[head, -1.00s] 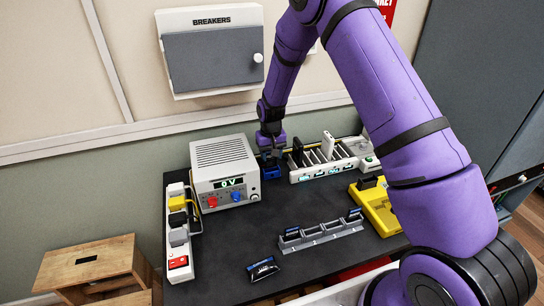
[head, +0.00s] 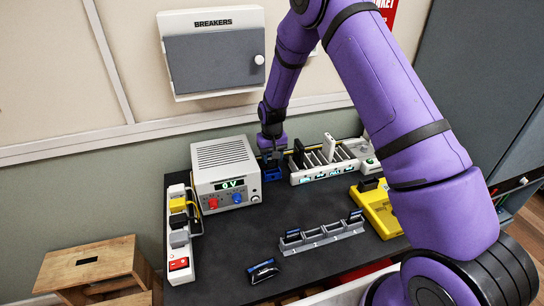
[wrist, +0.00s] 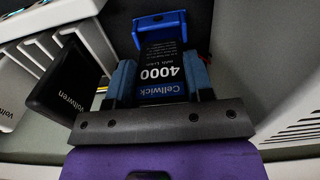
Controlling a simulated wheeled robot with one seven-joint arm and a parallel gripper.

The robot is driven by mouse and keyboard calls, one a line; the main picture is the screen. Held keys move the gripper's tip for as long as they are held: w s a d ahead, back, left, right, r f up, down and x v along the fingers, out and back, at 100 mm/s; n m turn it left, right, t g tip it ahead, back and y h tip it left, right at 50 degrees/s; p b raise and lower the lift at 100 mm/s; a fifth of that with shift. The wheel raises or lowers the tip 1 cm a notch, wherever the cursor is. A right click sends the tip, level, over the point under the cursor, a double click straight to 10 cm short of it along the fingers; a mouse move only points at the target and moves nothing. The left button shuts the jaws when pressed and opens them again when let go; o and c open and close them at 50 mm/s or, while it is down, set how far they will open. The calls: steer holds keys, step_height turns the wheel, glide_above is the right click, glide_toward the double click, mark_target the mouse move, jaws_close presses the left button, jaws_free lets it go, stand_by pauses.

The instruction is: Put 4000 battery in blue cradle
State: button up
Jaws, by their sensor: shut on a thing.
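The battery (wrist: 161,72) is dark with a blue end, and its label reads Cellwick 4000. My gripper (wrist: 160,80) is shut on it, one blue-padded finger on each side. The blue cradle (wrist: 160,27) lies just past the fingertips in the wrist view, in line with the battery. The battery's far end overlaps the cradle's opening in the picture; I cannot tell how deep it sits. In the head view, my gripper (head: 271,155) is directly above the blue cradle (head: 273,174), beside the power supply. The battery is not clearly visible there.
The power supply (head: 224,175), reading 0 V, stands close left of the cradle. A white rack (head: 310,176) with upright phones is close on the right. A grey numbered holder (head: 321,237), a loose battery (head: 263,271) and a yellow device (head: 378,210) are nearer the front.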

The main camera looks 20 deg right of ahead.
steer(key=shift+f, duration=2.1)
steer(key=o, duration=1)
step_height(320, 180, up, 11)
steer(key=shift+r, duration=0.2)
step_height(320, 180, up, 16)
steer(key=t, duration=0.1)
glide_above(272, 169)
steer(key=s+d, duration=0.2)
steer(key=s, duration=0.4)
steer(key=s+d+r+t, duration=0.2)
steer(key=s+r, duration=0.8)
steer(key=r, duration=0.1)
steer(key=s+d+r, duration=0.1)
steer(key=s+r, duration=0.1)
steer(key=s, duration=0.6)
steer(key=s+d+r+t, duration=0.1)
steer(key=s+r, duration=0.1)
steer(key=s, duration=0.6)
steer(key=s+d+r+t, duration=0.1)
steer(key=s+r, duration=0.1)
steer(key=s, duration=0.6)
steer(key=shift+s+r, duration=0.15)
steer(key=shift+r, duration=0.1)
